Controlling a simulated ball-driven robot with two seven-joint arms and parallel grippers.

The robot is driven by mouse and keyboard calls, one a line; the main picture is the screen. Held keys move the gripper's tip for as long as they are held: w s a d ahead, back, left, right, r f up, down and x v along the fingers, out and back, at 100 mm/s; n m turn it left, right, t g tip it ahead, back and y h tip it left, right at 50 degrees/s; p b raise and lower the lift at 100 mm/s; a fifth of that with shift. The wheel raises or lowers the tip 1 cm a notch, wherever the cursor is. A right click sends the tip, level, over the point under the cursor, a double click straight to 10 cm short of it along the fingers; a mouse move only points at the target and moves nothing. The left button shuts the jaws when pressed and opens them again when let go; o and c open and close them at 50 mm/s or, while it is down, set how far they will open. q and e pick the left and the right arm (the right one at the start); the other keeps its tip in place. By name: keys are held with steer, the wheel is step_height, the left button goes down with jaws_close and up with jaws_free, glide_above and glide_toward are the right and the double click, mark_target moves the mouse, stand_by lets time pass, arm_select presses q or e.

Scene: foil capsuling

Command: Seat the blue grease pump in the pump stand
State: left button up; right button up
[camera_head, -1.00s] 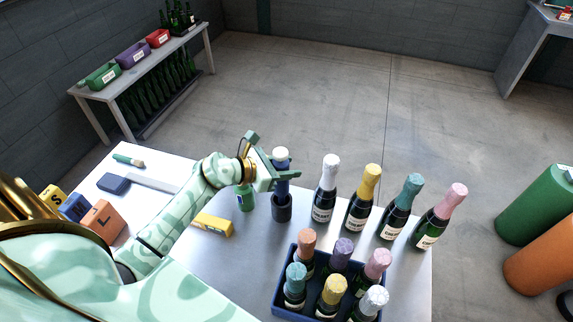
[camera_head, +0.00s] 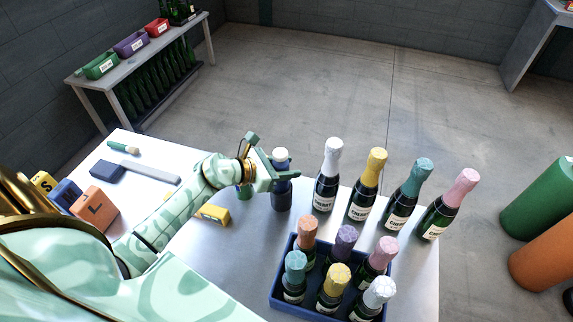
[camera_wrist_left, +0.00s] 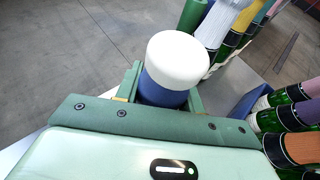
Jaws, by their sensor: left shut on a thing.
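The blue grease pump (camera_head: 281,175) with a white cap stands upright between the fingers of my left gripper (camera_head: 283,176), which is shut on it. In the left wrist view the pump's white cap (camera_wrist_left: 178,60) and blue body (camera_wrist_left: 163,94) show between the green fingers. The dark cup-shaped pump stand (camera_head: 281,201) is directly under the pump, and the pump's lower part is inside it. How deep it sits is hidden by the rim. My right gripper is not in view.
Close right of the stand is a row of foil-topped bottles (camera_head: 327,175). A blue crate (camera_head: 272,292) of capped bottles stands in front. The table behind the arm is mostly clear.

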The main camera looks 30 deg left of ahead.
arm_select(q)
steer(key=shift+f, duration=0.3)
steer(key=o, duration=1.4)
steer(key=v, duration=1.6)
steer(key=shift+s+r, duration=0.15)
steer(key=shift+r, duration=0.05)
